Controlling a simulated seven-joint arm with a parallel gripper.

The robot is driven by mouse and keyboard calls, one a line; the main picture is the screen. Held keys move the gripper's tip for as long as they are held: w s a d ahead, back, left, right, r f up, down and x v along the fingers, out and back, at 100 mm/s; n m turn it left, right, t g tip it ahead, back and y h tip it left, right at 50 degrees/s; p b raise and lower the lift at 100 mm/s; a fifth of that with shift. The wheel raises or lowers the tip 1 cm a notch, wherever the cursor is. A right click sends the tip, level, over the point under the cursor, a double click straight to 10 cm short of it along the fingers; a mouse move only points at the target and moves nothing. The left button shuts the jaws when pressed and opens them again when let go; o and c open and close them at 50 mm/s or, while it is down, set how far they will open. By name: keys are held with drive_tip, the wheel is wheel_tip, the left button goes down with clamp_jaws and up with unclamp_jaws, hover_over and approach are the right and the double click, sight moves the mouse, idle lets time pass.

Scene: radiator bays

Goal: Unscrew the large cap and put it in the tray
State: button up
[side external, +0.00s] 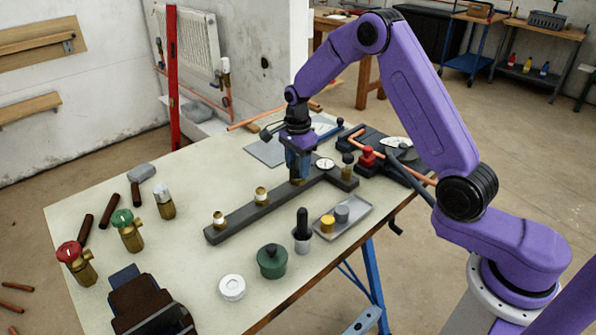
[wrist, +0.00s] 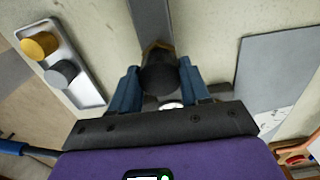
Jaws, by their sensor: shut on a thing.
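My gripper (wrist: 158,88) points down and its blue fingers are shut on a dark round cap, the large cap (wrist: 160,76). A brass fitting (wrist: 157,46) shows just beyond the cap, at the dark manifold bar (wrist: 152,15). Whether the cap is still threaded on, I cannot tell. The grey tray (side external: 325,231) lies right of the bar and holds a yellow cap (side external: 327,224) and a grey cap (side external: 342,214); the tray (wrist: 84,88) is at left in the wrist view.
Two pale-topped brass fittings (side external: 261,196) stand on the nearer bar. A black-topped bottle (side external: 302,230), green pot (side external: 271,261) and white disc (side external: 232,287) stand at the front. A gauge (side external: 325,163) and red valve (side external: 367,157) are right of my gripper. Valves (side external: 127,230) stand at left.

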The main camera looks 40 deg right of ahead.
drive_tip(key=n, duration=0.4)
drive_tip(key=shift+n, duration=0.4)
drive_tip(key=n, duration=0.4)
drive_tip(key=shift+n, duration=0.3)
drive_tip(key=n, duration=0.4)
drive_tip(key=shift+n, duration=0.4)
drive_tip(key=n, duration=0.4)
drive_tip(key=shift+r+n, duration=0.1)
drive_tip(key=shift+n, duration=0.3)
drive_tip(key=shift+r, duration=2.5)
drive_tip(key=s+d+f, duration=0.2)
drive_tip(key=s+f, duration=0.1)
drive_tip(key=s, duration=1.3)
drive_tip(key=d+r, duration=0.2)
drive_tip(key=d, duration=0.2)
drive_tip(key=shift+s+a+f, duration=0.1)
drive_tip(key=shift+f, duration=1.75)
drive_tip(key=shift+s+a+f, duration=0.1)
drive_tip(key=shift+f, duration=1.75)
